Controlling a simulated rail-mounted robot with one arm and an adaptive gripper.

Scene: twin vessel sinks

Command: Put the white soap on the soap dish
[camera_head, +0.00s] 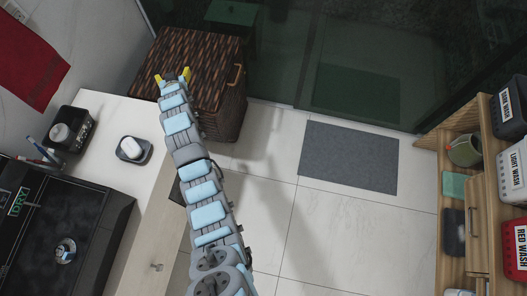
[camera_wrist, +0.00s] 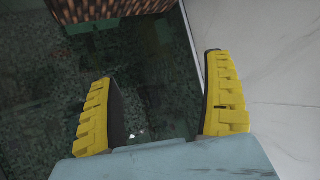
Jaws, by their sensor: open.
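A white soap (camera_head: 131,146) lies on a dark soap dish (camera_head: 122,155) on the pale counter at the left of the head view. My gripper (camera_head: 172,75) is up and to the right of the dish, over or in front of the dark wicker hamper, well apart from the soap. Its two yellow fingers are spread with nothing between them, as the wrist view (camera_wrist: 158,66) also shows. Neither soap nor dish is in the wrist view.
The wicker hamper (camera_head: 215,60) stands beyond the counter (camera_head: 110,105). A dark basin (camera_head: 85,225) and a black holder (camera_head: 72,128) are at left. A grey mat (camera_head: 348,157) lies on open floor. Wooden shelves (camera_head: 452,235) with bins stand at right.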

